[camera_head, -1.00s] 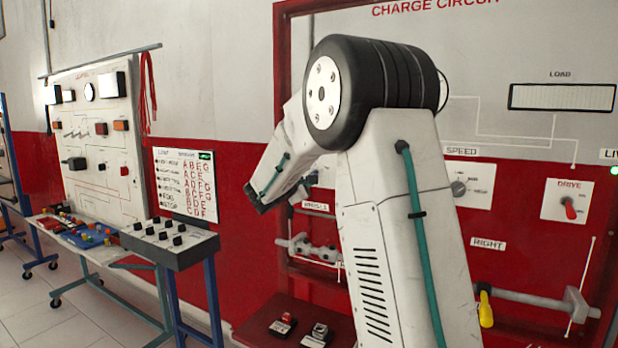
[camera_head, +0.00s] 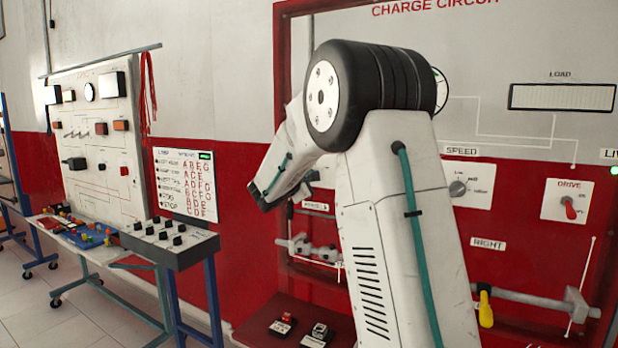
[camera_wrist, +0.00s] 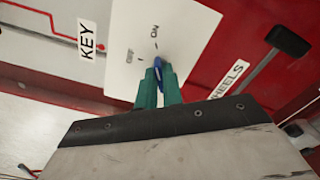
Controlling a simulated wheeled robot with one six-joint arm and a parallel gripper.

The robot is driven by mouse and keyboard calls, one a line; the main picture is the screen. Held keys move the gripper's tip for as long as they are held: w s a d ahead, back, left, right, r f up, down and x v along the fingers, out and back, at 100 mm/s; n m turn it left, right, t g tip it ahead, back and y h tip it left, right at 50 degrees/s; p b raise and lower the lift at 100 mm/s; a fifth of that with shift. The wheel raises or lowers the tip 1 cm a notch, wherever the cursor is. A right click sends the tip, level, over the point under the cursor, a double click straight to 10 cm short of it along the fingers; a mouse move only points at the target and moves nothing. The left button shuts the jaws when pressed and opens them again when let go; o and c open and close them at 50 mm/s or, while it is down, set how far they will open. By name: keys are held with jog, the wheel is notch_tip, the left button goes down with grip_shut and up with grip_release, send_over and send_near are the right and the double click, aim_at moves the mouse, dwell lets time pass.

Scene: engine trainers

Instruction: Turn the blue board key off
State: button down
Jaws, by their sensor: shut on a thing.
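In the wrist view, the blue key (camera_wrist: 158,67) stands on a white switch plate (camera_wrist: 177,22) marked ON and OFF, beside a KEY label (camera_wrist: 87,38). My gripper (camera_wrist: 157,76) has its two teal fingers shut on the blue key, one on each side. The key's top end lies close below the marks; I cannot tell for sure which mark it points to. In the head view, my arm hides the key and the fingertips.
A dark lever (camera_wrist: 287,40) and a WHEELS label (camera_wrist: 230,80) lie right of the plate. In the head view, a red drive switch (camera_head: 570,208) and a yellow-handled lever (camera_head: 485,308) are at the right. A control box (camera_head: 170,243) stands at the left.

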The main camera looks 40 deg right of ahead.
jog(key=n, duration=1.1)
jog(key=shift+n, duration=0.3)
dwell(0.5)
jog(key=c, duration=1.5)
grip_release()
jog(key=shift+c, duration=0.2)
jog(key=v, duration=0.8)
